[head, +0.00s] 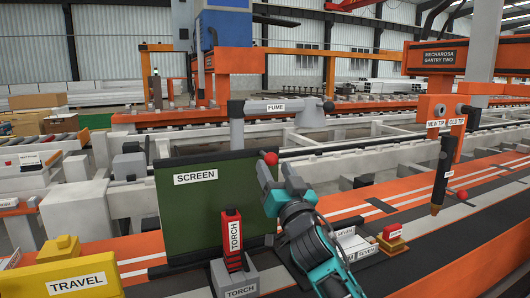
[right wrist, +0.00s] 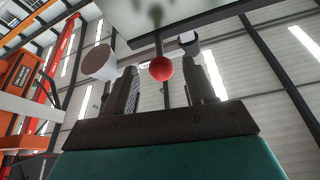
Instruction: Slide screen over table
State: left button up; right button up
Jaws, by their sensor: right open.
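The screen (head: 205,215) is a dark green upright panel labelled SCREEN, standing at the table's left-middle. A red ball knob (head: 270,158) sits by its upper right edge; in the right wrist view the knob (right wrist: 160,68) is on a thin rod. My right gripper (head: 279,176) is just below and beside the knob, tilted upward. In the right wrist view its open fingers (right wrist: 165,85) appear on either side of the knob, with gaps visible; I cannot tell the depth. The orange table (head: 345,212) has dark and pale strips. My left gripper is not in view.
A red torch (head: 232,240) stands in a grey holder (head: 236,281) before the screen. A yellow TRAVEL block (head: 70,280) is at left. A grey FUME arm (head: 275,108) reaches above the screen.

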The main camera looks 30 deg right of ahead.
jog(key=x, duration=0.7)
jog(key=shift+w, duration=0.1)
grip_shut()
dwell(0.4)
